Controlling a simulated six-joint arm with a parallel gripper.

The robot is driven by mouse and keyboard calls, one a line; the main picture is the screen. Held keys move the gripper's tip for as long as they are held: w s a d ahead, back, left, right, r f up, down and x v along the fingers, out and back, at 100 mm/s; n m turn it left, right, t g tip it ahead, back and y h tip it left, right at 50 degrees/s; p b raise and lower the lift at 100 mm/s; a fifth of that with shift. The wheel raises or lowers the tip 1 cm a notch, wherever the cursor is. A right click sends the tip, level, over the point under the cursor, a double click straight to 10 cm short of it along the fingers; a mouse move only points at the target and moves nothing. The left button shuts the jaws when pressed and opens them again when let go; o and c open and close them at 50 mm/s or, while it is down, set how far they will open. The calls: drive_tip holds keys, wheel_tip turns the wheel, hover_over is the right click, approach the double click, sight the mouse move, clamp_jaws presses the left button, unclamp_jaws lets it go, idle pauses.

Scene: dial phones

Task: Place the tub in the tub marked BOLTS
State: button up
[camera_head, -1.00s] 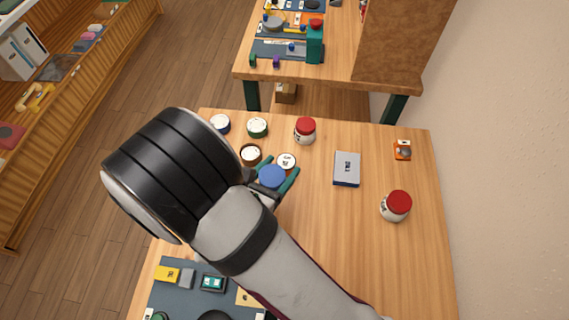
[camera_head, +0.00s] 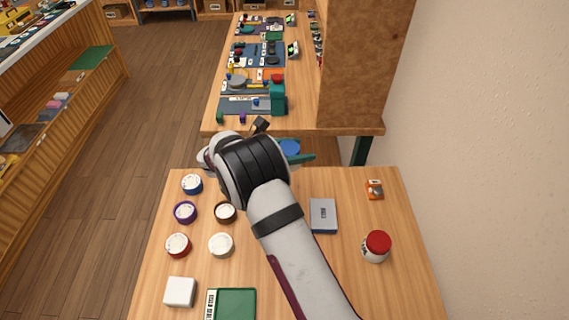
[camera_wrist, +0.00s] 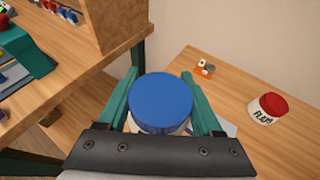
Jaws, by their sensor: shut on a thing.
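My gripper (camera_wrist: 160,79) is shut on a tub with a blue lid (camera_wrist: 160,102), its green fingers on either side. In the head view the blue lid (camera_head: 290,148) shows beyond my wrist, held up near the table's far edge. Several open round tubs with white label discs stand on the table at left: a blue-rimmed one (camera_head: 191,184), a purple one (camera_head: 185,212), a brown one (camera_head: 224,212), a red one (camera_head: 178,245) and a cream one (camera_head: 220,245). Their labels are too small to read, so I cannot tell which is marked BOLTS. My arm hides part of the table.
A grey-blue box (camera_head: 323,216), a red-lidded jar (camera_head: 376,246) and a small orange item (camera_head: 375,189) stand at right. A white box (camera_head: 180,291) and a green book-like item (camera_head: 232,304) lie at the front. A second, cluttered table (camera_head: 215,115) stands beyond a gap.

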drive_tip(key=a+f, duration=0.1)
drive_tip(key=w+a, duration=0.1)
drive_tip(key=shift+a+f, duration=0.35)
drive_tip(key=shift+f, duration=0.05)
drive_tip(key=shift+a+f, duration=0.15)
drive_tip(key=shift+f, duration=1.9)
drive_tip(key=shift+f, duration=0.15)
drive_tip(key=o, duration=1.5)
drive_tip(key=shift+c, duration=0.2)
